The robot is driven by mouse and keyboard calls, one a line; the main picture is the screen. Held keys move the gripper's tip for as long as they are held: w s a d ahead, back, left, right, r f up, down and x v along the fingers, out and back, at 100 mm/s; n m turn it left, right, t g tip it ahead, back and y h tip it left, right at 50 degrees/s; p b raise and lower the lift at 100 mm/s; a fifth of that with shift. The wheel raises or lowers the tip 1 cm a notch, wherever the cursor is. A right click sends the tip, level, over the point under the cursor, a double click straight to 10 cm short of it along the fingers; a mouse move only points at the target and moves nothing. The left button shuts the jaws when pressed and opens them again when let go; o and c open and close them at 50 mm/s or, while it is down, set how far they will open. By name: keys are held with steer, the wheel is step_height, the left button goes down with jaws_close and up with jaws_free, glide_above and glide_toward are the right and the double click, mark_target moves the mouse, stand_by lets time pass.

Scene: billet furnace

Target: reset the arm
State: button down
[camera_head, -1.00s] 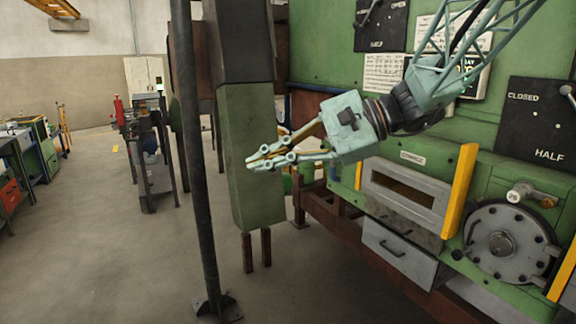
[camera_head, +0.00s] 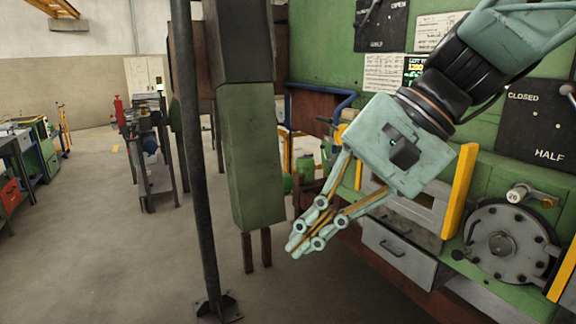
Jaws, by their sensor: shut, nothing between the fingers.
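My gripper (camera_head: 303,246) is pale teal with yellow-brown inner links. Its fingers are together with nothing between them, and they point down and to the left. It hangs in front of the green furnace (camera_head: 325,45), to the right of the green box-shaped post (camera_head: 252,160). My arm comes in from the upper right. My gripper body covers part of the charge opening and the panel around it.
A dark upright pole (camera_head: 195,150) stands left of the post. The furnace front bears a round hatch (camera_head: 503,243), a grey drawer (camera_head: 397,250), yellow bars (camera_head: 461,190) and a dark lever plate (camera_head: 535,125). Open floor (camera_head: 100,260) lies at the left.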

steer(key=s+d+f+n+t+h, duration=0.1)
steer(key=s+d+f+n+h, duration=0.1)
steer(key=s+d, duration=0.5)
steer(key=s+d+f+n+t+h, duration=0.2)
steer(key=s+d+h, duration=0.3)
steer(key=s+d, duration=0.3)
steer(key=d, duration=0.3)
steer(key=shift+s+d+f+n, duration=0.2)
steer(key=shift+d+f+n, duration=0.15)
steer(key=shift+f+n, duration=0.05)
